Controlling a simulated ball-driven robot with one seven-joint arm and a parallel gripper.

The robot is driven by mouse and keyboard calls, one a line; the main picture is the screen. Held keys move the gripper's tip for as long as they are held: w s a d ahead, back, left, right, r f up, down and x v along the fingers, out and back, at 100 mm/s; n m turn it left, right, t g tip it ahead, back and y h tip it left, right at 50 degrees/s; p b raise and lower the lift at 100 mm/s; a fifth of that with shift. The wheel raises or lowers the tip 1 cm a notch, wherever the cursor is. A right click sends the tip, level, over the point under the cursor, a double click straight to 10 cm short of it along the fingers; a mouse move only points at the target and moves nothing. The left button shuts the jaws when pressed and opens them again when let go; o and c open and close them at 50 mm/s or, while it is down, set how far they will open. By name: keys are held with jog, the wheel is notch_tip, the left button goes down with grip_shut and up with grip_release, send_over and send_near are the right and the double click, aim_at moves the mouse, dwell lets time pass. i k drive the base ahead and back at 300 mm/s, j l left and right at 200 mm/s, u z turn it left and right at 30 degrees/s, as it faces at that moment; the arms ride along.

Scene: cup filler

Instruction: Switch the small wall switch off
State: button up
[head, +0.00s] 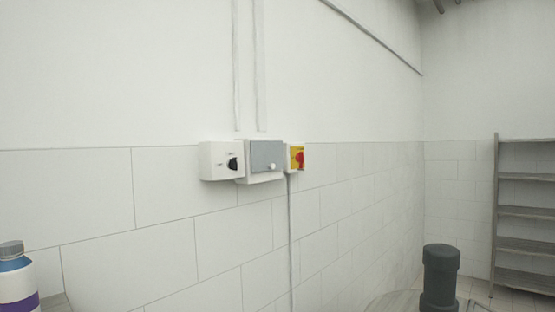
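A small white switch box (216,161) with a black rotary knob (233,163) is mounted on the tiled wall, left of centre. The labels beside the knob are too small to read. A grey-covered box (264,160) with a small white round knob adjoins it on the right. A yellow switch with a red knob (297,158) sits at the right end of this row. My gripper is not in view, and nothing touches the switches.
A blue and white bottle (15,276) stands at the lower left. A dark grey cylinder (440,277) stands at the lower right. A metal shelf rack (525,210) is at the far right. The wall area around the switches is clear.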

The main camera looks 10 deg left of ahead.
aim_at(234, 164)
jog(key=i+l+u, duration=0.1)
jog(key=i+l, duration=1.15)
jog(key=i+j, duration=0.05)
jog(key=i, duration=0.05)
